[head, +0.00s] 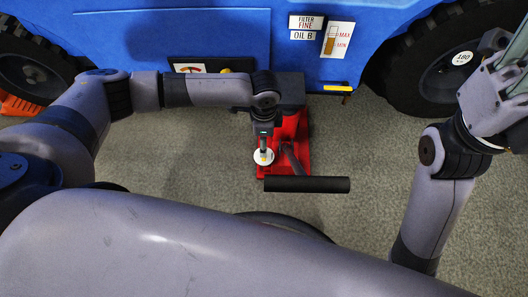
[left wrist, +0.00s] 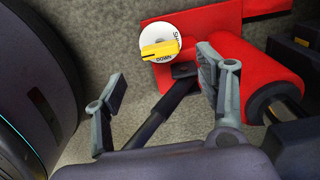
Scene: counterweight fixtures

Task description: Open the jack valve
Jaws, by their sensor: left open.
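The red jack (head: 299,143) stands on the floor in front of the blue vehicle, with a black-gripped handle (head: 307,184). Its valve is a yellow knob (left wrist: 160,50) on a white round dial (left wrist: 152,31) with partly readable lettering, "DOWN" and "SH". The dial also shows small in the head view (head: 258,157). My left gripper (left wrist: 160,82) is open and empty. Its fingers are spread on either side below the knob in the wrist picture, apart from it. In the head view the left hand hangs above the dial and hides part of it. My right gripper (head: 497,95) is partly cut off at the right edge.
The blue vehicle (head: 175,40) fills the back, with black wheels at left and right (head: 440,75). The jack's red cylinder (left wrist: 262,80) lies close beside the right finger in the wrist view. Grey floor (head: 365,160) is clear right of the jack.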

